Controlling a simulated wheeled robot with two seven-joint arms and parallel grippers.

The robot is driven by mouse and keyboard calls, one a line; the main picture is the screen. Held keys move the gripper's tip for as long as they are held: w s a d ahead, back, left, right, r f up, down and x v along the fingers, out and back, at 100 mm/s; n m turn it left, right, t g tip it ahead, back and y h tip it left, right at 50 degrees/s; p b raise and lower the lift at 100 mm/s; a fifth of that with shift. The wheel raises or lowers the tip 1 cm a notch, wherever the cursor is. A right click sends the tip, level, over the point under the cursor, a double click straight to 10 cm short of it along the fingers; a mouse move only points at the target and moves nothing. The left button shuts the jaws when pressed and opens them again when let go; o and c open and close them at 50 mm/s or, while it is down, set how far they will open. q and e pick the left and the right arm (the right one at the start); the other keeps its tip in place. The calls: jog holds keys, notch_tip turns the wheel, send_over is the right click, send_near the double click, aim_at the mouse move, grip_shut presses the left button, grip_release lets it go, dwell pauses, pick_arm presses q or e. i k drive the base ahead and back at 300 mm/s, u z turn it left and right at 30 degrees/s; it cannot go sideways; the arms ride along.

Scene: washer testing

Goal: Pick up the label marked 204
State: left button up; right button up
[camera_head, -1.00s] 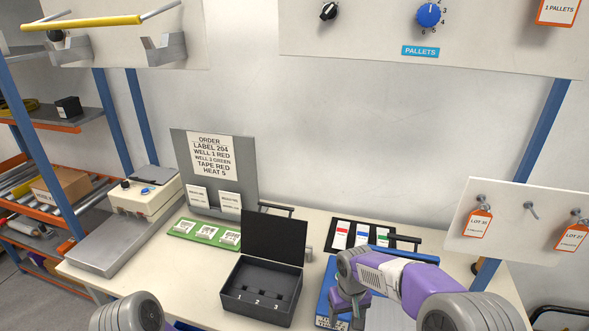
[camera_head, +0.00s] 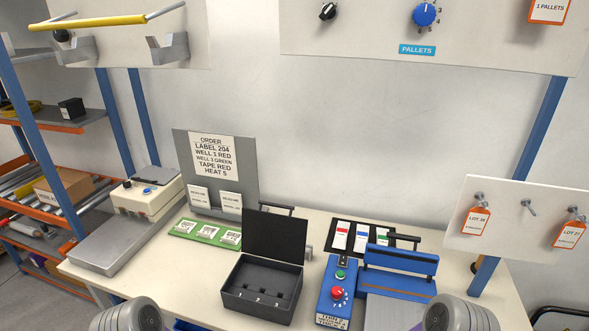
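Three white labels, including the middle one (camera_head: 209,232), lie on a green tray (camera_head: 177,233) on the left part of the table. Their print is too small to read, so I cannot tell which is 204. An order board (camera_head: 215,156) behind them reads "LABEL 204, WELL 1 RED, WELL 3 GREEN, TAPE RED, HEAT 5". My two arms show only as grey rounded links at the bottom edge. Both grippers are out of view.
An open black box (camera_head: 232,299) with numbered wells stands mid-table. A blue sealer (camera_head: 399,270) with a red knob is to its right. Coloured strips lie on a black tray (camera_head: 341,225) behind. A scale (camera_head: 108,257) stands at the left.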

aim_at(186, 226)
jog(key=u, duration=0.1)
jog(key=k, duration=0.45)
jog(key=u, duration=1.85)
jog(key=i, duration=1.3)
jog(key=z, duration=0.85)
